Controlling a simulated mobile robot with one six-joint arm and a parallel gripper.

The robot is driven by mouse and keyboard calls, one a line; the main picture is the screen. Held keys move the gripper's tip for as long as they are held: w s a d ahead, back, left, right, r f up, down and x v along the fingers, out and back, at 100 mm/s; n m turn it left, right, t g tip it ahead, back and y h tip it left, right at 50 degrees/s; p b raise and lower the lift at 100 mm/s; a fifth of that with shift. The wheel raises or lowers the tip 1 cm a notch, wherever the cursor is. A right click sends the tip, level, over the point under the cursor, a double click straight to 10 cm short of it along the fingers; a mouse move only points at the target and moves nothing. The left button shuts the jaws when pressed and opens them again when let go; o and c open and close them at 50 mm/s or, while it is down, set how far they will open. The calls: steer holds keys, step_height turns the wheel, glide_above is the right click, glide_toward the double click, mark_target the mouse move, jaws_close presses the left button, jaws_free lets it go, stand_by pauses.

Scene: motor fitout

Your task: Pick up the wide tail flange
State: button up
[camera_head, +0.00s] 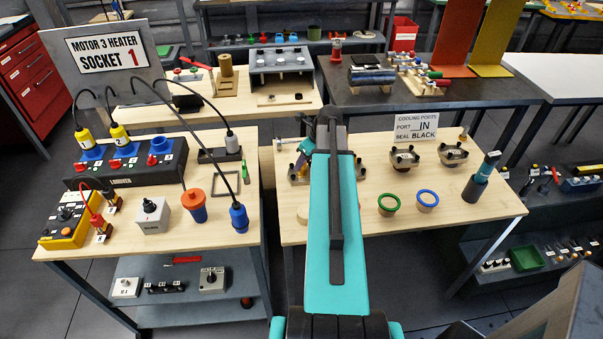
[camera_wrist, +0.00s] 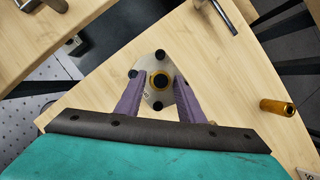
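In the wrist view, a pale, roughly diamond-shaped flange plate (camera_wrist: 147,96) lies on the wooden tabletop. It has several dark studs and a brass-coloured ring around a dark centre. I take it for the wide tail flange, but no label shows which flange it is. My gripper (camera_wrist: 159,80) is above it with two purple fingers apart, one on each side of the ring. I cannot tell whether the fingertips touch it. In the head view, my teal arm hides most of this spot, and my gripper (camera_head: 304,155) shows only partly beside it.
In the wrist view, a brass cylinder (camera_wrist: 277,106) lies to the right, with bare wood between. In the head view, two studded ports (camera_head: 404,157), (camera_head: 453,153), a green ring (camera_head: 388,204), a blue ring (camera_head: 427,200) and a teal-and-dark tool (camera_head: 481,180) stand right of my arm.

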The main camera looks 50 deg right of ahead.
steer(key=shift+x, duration=1.15)
jaws_close()
steer(key=shift+w+r, duration=0.1)
